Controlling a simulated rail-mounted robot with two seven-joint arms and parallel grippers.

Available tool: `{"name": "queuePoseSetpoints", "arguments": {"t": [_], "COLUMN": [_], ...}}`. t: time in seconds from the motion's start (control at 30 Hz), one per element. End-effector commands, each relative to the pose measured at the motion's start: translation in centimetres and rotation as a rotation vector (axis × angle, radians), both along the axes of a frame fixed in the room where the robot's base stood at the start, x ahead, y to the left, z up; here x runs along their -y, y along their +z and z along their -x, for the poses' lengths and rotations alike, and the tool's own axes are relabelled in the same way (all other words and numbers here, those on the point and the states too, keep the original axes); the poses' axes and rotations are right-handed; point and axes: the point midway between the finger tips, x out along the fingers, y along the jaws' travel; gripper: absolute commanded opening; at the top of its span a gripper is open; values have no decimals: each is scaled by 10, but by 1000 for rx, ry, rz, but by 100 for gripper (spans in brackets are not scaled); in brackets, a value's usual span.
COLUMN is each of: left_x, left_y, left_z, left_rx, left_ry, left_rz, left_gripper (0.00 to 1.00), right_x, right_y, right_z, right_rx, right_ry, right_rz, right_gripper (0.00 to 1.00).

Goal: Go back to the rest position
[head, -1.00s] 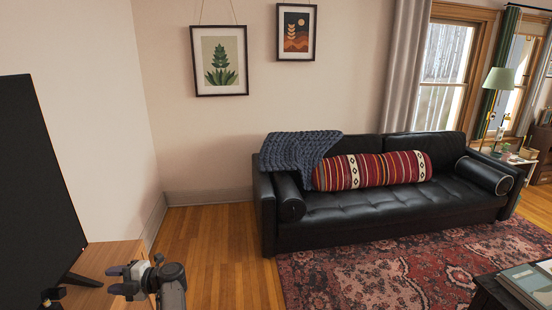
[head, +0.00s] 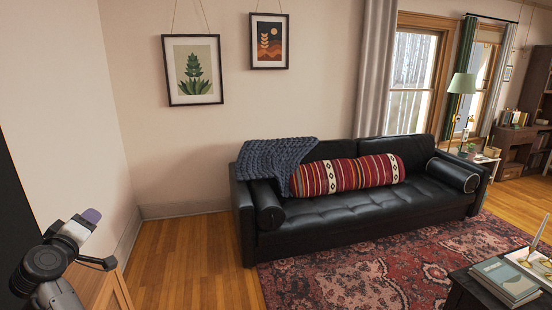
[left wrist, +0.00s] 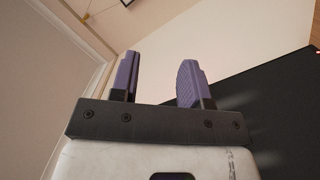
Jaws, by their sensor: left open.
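My left gripper (head: 90,218) is at the lower left of the head view, raised in front of the white wall. Its purple fingertips point up. In the left wrist view its two purple fingers (left wrist: 158,80) stand apart with nothing between them. My right gripper is not in view.
A wooden cabinet (head: 104,290) and a dark screen (head: 12,215) are at the left, close to my left arm. A black sofa (head: 355,208) stands by the back wall. A dark coffee table (head: 462,290) with books (head: 505,278) is at the lower right. Wooden floor (head: 190,255) lies clear between.

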Motion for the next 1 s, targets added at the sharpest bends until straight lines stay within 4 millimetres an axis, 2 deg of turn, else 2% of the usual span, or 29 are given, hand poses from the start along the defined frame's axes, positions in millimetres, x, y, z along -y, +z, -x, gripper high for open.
{"name": "queuePoseSetpoints", "arguments": {"t": [0.03,0.17,0.33,0.47,0.6,0.67,0.8,0.9,1.0], "left_x": [11,54,116,158,200,216,245,257,261], "left_y": [0,-20,-68,-107,-155,-179,-240,-285,-317], "left_z": [21,73,136,178,224,245,298,337,373], "left_rx": [-69,-266,-453,-515,-580,-618,-742,-854,-947], "left_ry": [-27,-94,-161,-217,-319,-376,-519,-611,-673], "left_rz": [-78,-265,-489,-628,-730,-758,-789,-785,-772], "left_gripper": [42,42,42,42,42,42,42,42,42], "right_x": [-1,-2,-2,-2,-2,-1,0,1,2], "right_y": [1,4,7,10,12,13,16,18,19], "right_z": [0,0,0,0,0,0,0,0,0], "right_rx": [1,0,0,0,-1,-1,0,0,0], "right_ry": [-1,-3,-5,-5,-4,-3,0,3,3], "right_rz": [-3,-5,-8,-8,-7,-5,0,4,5], "right_gripper": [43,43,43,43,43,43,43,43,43]}}
